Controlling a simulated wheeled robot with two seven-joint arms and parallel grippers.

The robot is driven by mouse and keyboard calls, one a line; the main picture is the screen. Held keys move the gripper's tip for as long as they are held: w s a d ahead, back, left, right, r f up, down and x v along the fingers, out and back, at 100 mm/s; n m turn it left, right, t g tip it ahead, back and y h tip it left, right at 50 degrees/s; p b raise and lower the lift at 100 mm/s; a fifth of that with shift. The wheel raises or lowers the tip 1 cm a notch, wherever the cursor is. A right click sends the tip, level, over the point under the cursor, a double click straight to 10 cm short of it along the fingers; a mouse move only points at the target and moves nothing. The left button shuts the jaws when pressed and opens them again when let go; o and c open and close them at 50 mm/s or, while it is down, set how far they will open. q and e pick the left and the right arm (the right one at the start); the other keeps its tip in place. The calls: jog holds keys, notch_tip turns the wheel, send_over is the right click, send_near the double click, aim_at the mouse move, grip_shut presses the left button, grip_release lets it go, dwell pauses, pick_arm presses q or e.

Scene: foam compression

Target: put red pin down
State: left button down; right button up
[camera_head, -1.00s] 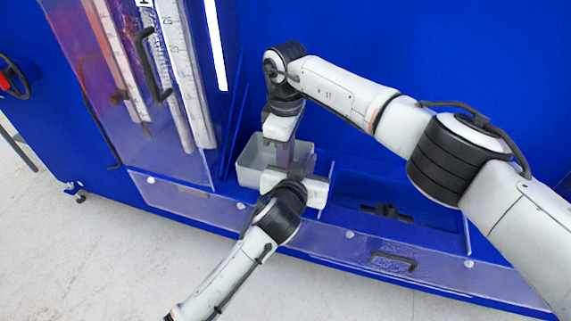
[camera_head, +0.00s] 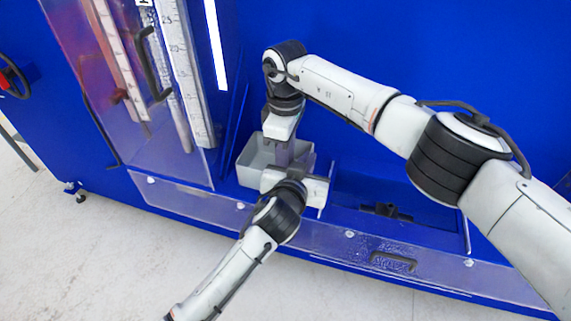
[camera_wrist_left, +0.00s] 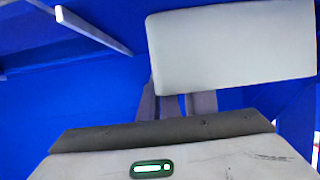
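I cannot make out the red pin in either view. In the head view my left gripper (camera_head: 302,158) is low in the middle, at the front of the blue machine. My right gripper (camera_head: 284,152) comes down from above, so close that the two overlap in the picture. The fingers of both are largely hidden there. In the left wrist view the grey fingers of my left gripper (camera_wrist_left: 178,104) show only in part. A pale block (camera_wrist_left: 232,45) covers their ends, so I cannot tell what is between them.
A light grey bin (camera_head: 247,172) stands just left of the grippers. A blue recess with a dark fitting (camera_head: 386,211) lies to their right. A clear door with a black handle (camera_head: 152,62) is at the left. A clear front panel (camera_head: 330,243) runs below.

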notch_tip(320, 180, up, 11)
jog(key=shift+f, duration=0.15)
pick_arm(q)
jog(key=c, duration=2.4)
grip_release()
jog(key=shift+c, duration=0.2)
jog(key=o, duration=0.5)
